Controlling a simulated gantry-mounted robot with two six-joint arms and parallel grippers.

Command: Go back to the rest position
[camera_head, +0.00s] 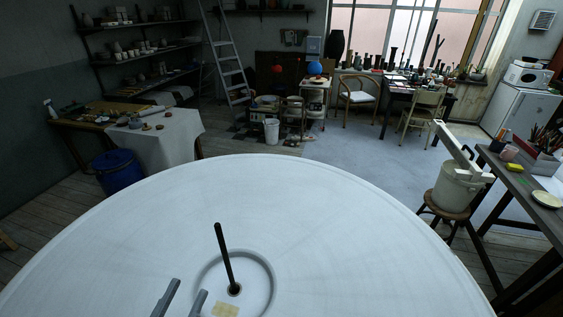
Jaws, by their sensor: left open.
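My left gripper (183,299) shows at the bottom edge, with its two grey fingers apart and nothing visible between them. It is to the left of a dark stick (225,256) that stands slightly tilted on the big white round table (350,215). The foot of the stick is at a small dark round spot inside a shallow ring (268,275) on the table. A small pale yellow patch (226,309) lies just below the stick, cut by the frame edge. My right gripper is not in view.
The rest of the white tabletop is clear. Beyond it stand a cloth-covered bench (170,135) and blue bin (118,170) at left. A stool with a pale bucket (455,187) and a dark worktable (540,200) stand at right.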

